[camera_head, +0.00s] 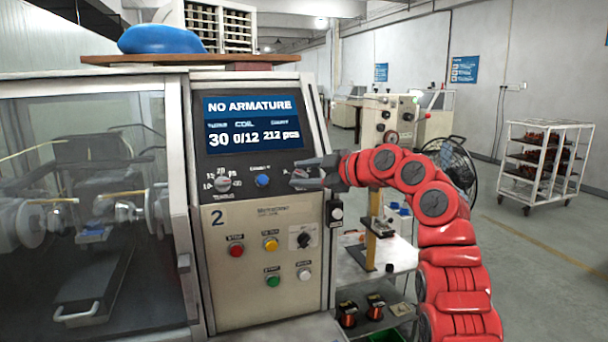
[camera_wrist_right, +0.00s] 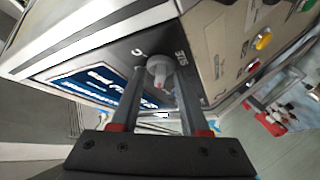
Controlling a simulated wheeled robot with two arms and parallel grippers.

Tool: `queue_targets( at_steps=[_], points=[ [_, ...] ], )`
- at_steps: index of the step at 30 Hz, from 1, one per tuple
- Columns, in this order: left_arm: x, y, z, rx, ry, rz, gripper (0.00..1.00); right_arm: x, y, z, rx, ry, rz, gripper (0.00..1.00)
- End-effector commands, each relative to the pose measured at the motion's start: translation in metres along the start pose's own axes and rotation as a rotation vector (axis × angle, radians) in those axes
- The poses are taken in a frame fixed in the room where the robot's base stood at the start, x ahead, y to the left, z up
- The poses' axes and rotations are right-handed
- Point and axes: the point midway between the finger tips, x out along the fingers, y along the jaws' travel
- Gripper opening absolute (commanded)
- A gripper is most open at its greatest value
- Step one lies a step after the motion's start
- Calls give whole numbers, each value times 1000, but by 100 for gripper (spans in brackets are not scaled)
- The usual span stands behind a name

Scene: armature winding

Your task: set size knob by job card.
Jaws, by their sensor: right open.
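My right gripper (camera_head: 303,177) is open at the machine's panel, right of the blue button (camera_head: 262,180). In the wrist view its two fingers (camera_wrist_right: 161,92) stand on either side of the knob; I cannot tell whether they touch it. In the head view the gripper hides the knob. The turns knob (camera_head: 222,184) sits further left on the panel. I cannot make out a job card. My left gripper is out of view.
The screen (camera_head: 252,122) reads "NO ARMATURE", 30 turns, coil 0/12, 212 pcs. Below are red (camera_head: 236,250), yellow (camera_head: 271,244), green (camera_head: 273,281) and white (camera_head: 304,274) buttons and a black switch (camera_head: 304,239). Copper spools (camera_head: 347,313) stand at lower right. A rack cart (camera_head: 546,163) stands behind.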

Motion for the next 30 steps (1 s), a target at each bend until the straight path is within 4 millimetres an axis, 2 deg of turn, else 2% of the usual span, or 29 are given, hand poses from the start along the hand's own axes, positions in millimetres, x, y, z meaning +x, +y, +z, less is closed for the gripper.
queue_targets(
  at_steps=[4,7,21,25,30],
  points=[
    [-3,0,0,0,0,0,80,-5,0,0,-1,2,1,45],
    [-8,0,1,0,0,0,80,-17,-1,2,-1,1,1,45],
    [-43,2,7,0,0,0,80,-135,-1,4,-1,-3,2,45],
    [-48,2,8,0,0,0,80,-156,0,4,1,-3,1,45],
    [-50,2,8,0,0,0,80,-169,1,3,1,-1,0,45]
  ],
)
